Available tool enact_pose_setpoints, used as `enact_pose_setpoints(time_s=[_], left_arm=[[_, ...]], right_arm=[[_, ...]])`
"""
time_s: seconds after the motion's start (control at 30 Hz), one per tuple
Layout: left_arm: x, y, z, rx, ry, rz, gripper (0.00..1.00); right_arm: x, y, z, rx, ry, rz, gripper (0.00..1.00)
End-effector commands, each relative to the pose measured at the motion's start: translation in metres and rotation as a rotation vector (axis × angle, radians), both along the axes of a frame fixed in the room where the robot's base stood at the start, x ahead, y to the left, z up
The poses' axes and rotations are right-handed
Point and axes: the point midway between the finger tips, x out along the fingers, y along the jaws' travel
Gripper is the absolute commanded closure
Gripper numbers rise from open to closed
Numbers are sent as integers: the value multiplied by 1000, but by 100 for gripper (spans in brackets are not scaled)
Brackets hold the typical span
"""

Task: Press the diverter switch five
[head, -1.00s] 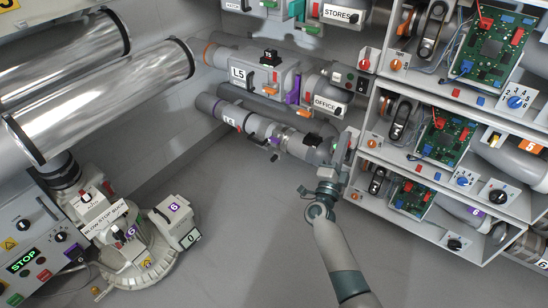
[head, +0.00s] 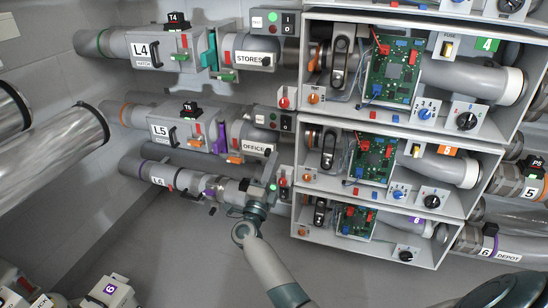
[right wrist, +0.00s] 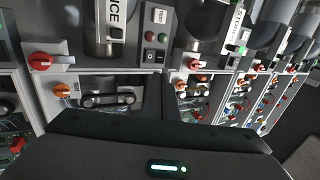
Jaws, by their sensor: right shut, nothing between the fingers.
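Row five holds the grey pipe unit marked L5 (head: 160,130), with the OFFICE pipe (head: 253,147) to its right. A control box (head: 272,119) with a black rocker switch (head: 285,124) sits above the OFFICE pipe. It also shows in the right wrist view as a box with TEST buttons (right wrist: 155,35) and a rocker (right wrist: 154,56). No label naming a diverter switch is readable. My right gripper (head: 266,190) is shut and empty, at the right end of the L6 pipe, below row five. Its fingertips are hard to make out. My left gripper is out of view.
Open shelves (head: 325,187) with circuit boards, knobs and pipes stand right of my right gripper. A red knob (head: 283,182) and an orange knob (head: 307,177) are close by. Shiny tubes (head: 60,155) are at the left. Floor (head: 170,240) is clear at the lower middle.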

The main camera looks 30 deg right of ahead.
Motion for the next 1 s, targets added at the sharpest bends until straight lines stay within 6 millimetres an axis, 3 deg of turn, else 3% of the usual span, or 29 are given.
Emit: enact_pose_setpoints(time_s=[0.63, 1.0], left_arm=[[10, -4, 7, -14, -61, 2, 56], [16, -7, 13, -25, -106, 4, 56]], right_arm=[[62, -73, 41, -2, -1, -1, 100], [76, -89, 49, -1, 1, 1, 100]])
